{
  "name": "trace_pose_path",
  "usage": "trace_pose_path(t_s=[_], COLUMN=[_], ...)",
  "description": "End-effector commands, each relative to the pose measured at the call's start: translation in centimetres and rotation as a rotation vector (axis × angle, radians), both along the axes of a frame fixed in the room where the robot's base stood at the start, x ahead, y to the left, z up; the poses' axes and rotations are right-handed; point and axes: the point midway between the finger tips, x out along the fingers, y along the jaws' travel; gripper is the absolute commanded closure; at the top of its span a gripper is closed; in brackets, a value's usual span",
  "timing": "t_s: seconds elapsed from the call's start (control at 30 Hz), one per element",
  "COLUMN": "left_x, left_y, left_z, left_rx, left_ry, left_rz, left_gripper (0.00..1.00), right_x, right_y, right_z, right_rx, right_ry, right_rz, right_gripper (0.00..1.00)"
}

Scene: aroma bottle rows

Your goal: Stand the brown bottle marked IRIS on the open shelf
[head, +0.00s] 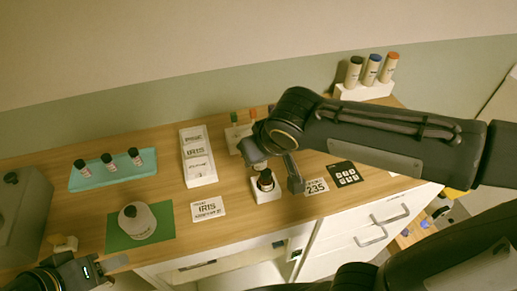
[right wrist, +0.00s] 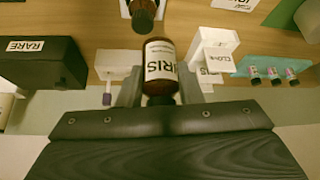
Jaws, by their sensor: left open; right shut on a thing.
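In the right wrist view, my right gripper (right wrist: 160,88) is shut on the brown bottle marked IRIS (right wrist: 160,62), its white label facing the camera. In the head view my right gripper (head: 275,168) is over the right-middle of the table and its arm hides much of its grip. A dark-capped bottle (head: 266,181) stands in a small white holder (head: 268,194) below it; a second brown bottle (right wrist: 143,14) shows beyond the held one in the wrist view. My left gripper (head: 92,258) is open and empty at the bottom left. I cannot make out which part is the open shelf.
A white stepped rack (head: 200,172) has an IRIS label. A teal tray (head: 110,182) holds three small bottles. A dark box marked RARE (right wrist: 40,62) is at the wrist view's left. A green mat (head: 118,236) bears a round pale object. Cards lie at the front; a three-bottle stand (head: 364,92) is behind.

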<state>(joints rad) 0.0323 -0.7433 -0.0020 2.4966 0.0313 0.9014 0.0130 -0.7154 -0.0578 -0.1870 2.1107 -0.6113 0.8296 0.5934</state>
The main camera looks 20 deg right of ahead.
Motion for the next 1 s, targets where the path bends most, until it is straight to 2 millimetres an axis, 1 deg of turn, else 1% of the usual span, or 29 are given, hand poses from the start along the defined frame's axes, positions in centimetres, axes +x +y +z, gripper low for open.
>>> trace_pose_path(t_s=[0.03, 0.2, 0.3, 0.4, 0.5, 0.63, 0.7, 0.8, 0.87, 1.0], left_x=[0.0, 0.0, 0.0, 0.0, 0.0, 0.0, 0.0, 0.0, 0.0, 0.0], left_y=[0.0, 0.0, 0.0, 0.0, 0.0, 0.0, 0.0, 0.0, 0.0, 0.0], left_z=[0.6, 1.7, 1.8, 2.0, 2.1, 2.2, 2.4, 2.3, 2.3, 2.3], left_rx=[0.000, 0.000, 0.000, 0.000, 0.000, 0.000, 0.000, 0.000, 0.000, 0.000], left_ry=[0.000, 0.000, 0.000, 0.000, 0.000, 0.000, 0.000, 0.000, 0.000, 0.000], left_rz=[0.000, 0.000, 0.000, 0.000, 0.000, 0.000, 0.000, 0.000, 0.000, 0.000], left_gripper=[0.55, 0.55, 0.55, 0.55, 0.55, 0.55, 0.55, 0.55, 0.55, 0.55], right_x=[1.1, 4.8, 6.2, 7.4, 8.2, 8.7, 9.2, 9.1, 9.1, 9.1], right_y=[-0.8, -2.9, -3.8, -4.4, -4.9, -5.1, -5.5, -5.3, -5.3, -5.3], right_z=[-0.4, -2.3, -4.5, -6.1, -7.2, -7.9, -8.6, -10.3, -10.9, -11.5], right_rx=[-0.004, -0.006, -0.006, -0.005, -0.003, -0.003, -0.002, -0.003, -0.003, -0.002], right_ry=[0.005, 0.005, 0.007, 0.005, 0.003, 0.001, 0.004, 0.003, 0.002, -0.001], right_rz=[-0.007, -0.006, -0.005, -0.003, -0.002, -0.001, -0.003, 0.001, 0.001, 0.000], right_gripper=[0.95, 0.95, 0.95, 0.95, 0.95, 0.95, 0.95, 0.95, 0.95, 0.95])
